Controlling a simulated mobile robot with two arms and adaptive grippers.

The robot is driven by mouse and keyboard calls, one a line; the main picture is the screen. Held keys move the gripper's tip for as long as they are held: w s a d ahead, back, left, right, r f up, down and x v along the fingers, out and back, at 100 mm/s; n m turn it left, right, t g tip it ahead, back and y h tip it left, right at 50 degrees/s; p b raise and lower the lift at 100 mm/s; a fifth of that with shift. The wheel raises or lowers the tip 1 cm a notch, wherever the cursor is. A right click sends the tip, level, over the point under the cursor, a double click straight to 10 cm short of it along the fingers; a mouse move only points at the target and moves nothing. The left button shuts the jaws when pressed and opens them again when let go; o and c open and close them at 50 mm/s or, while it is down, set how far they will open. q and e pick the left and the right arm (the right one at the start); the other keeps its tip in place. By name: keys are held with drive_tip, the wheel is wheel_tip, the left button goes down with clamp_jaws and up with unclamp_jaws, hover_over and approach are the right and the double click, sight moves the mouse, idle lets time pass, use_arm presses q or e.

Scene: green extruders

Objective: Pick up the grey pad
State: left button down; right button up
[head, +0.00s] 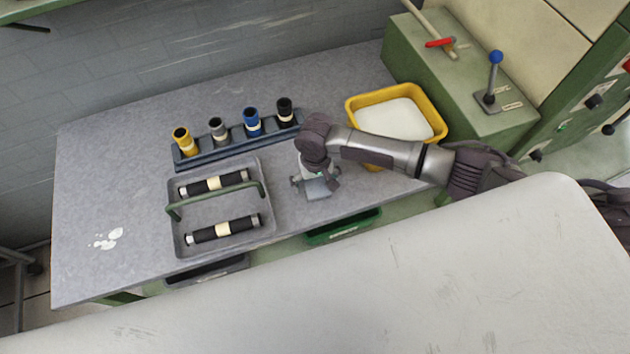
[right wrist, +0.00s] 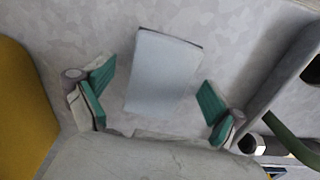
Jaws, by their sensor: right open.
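The grey pad (right wrist: 163,72) is a light grey rectangular block lying on the table. In the right wrist view it sits between and a little beyond the two green-padded fingers of my right gripper (right wrist: 155,98). The fingers are spread open on either side of it, with a gap on both sides. In the head view the pad (head: 318,187) shows in part below my right gripper (head: 316,182), which hangs over it and hides some of it. My left gripper is not in view.
A grey tray (head: 173,222) with a green handle and two black rollers stands left of the pad. A rack (head: 222,151) with several coloured cylinders is behind it. A yellow bin (head: 440,126) with white contents stands to the right. The table's left part is mostly clear.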

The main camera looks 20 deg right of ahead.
sight(315, 183)
drive_tip(key=c, duration=1.2)
drive_tip(key=shift+c, duration=0.2)
drive_tip(key=shift+r, duration=0.6)
wheel_tip(315, 183, up, 3)
drive_tip(key=shift+w+f+b, duration=0.1)
drive_tip(key=shift+b, duration=0.7)
drive_tip(key=s+d+r, duration=0.1)
drive_tip(key=s+r, duration=0.2)
drive_tip(key=s, duration=0.2)
drive_tip(key=s+d+r+b, duration=0.1)
drive_tip(key=s+r, duration=0.3)
drive_tip(key=s, duration=0.2)
drive_tip(key=shift+s+d, duration=0.25)
drive_tip(key=shift+s, duration=0.05)
